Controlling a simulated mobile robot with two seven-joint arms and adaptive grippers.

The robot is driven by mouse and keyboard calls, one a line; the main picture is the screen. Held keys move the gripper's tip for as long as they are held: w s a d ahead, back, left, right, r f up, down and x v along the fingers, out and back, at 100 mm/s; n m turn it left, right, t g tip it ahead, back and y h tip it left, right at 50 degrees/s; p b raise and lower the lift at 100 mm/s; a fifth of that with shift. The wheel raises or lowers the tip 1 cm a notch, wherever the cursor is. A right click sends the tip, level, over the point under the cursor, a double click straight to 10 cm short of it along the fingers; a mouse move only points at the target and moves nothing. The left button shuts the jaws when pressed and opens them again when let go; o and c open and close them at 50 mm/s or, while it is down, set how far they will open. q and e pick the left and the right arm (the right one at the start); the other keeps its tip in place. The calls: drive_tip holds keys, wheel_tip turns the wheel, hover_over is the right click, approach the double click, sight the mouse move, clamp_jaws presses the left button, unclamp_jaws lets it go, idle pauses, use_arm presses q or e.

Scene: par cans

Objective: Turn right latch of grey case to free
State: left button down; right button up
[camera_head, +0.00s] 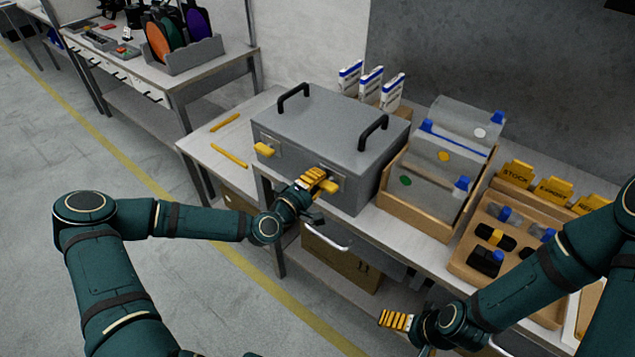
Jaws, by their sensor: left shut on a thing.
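The grey case (300,135) stands closed on the bench, with two black handles on its lid. Its left latch (264,150) is a yellow knob on the front face. Its right latch (329,187) is also yellow, low on the front face near the right corner. My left gripper (318,181) is at the right latch, with its yellow fingers shut on it and partly hiding it. My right gripper (394,320) is empty in front of the bench at the lower right, away from the case. Its finger opening is too small to judge.
A wooden tray (413,222) with clear blue-capped pouches stands close right of the case. Another wooden tray (463,266) with small items is farther right. Two yellow strips (229,156) lie on the bench left of the case. A metal drawer handle (325,240) juts out below.

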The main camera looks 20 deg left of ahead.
use_arm(q)
drive_tip(key=shift+n, duration=0.3)
idle(0.4)
drive_tip(key=c, duration=0.9)
unclamp_jaws()
drive_tip(key=shift+c, duration=0.2)
drive_tip(key=v, duration=1.2)
